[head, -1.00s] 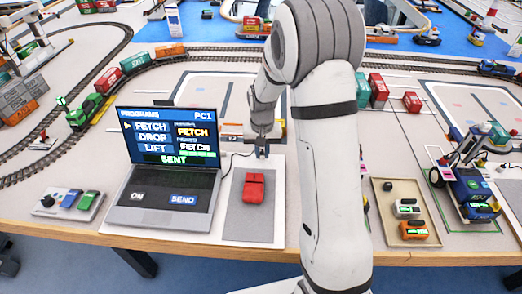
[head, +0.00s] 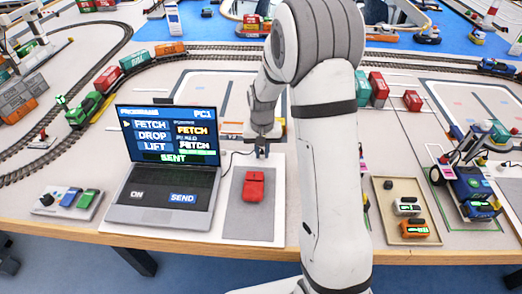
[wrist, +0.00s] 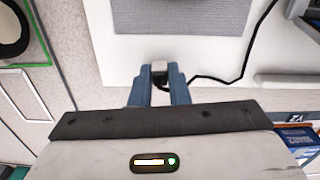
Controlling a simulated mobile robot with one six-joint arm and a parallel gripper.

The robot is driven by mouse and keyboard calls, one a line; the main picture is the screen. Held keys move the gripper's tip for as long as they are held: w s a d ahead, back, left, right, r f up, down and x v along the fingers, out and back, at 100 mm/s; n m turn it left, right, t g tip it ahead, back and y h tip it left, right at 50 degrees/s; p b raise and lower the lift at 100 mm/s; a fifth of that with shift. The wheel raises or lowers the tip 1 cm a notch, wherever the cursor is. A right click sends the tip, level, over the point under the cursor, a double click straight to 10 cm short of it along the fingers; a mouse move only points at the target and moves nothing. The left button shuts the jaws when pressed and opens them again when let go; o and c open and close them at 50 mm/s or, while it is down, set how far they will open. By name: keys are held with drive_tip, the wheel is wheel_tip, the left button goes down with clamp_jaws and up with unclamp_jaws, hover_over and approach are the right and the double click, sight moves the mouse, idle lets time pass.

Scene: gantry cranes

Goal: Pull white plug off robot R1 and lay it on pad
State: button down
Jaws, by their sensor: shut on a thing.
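My gripper (wrist: 158,84) is shut on a small plug in the wrist view; its pale top (wrist: 159,67) shows between the blue fingers and its front is dark. A black cable runs from it to the right. In the head view my gripper (head: 262,152) is at the far end of the grey pad (head: 265,225). The pad's plain surface (wrist: 185,17) also shows at the top of the wrist view, apart from the plug. Robot R1 cannot be identified for certain; a dark wheel (wrist: 10,30) shows at the wrist view's left edge, and my arm hides part of the table.
A red object (head: 253,187) lies on the pad. A laptop (head: 165,170) stands left of it. A beige tray (head: 400,238) with small devices and a blue wheeled robot (head: 472,190) are at the right. The pad's near part is clear.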

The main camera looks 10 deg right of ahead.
drive_tip(key=shift+f, duration=0.3)
drive_tip(key=c, duration=1.3)
unclamp_jaws()
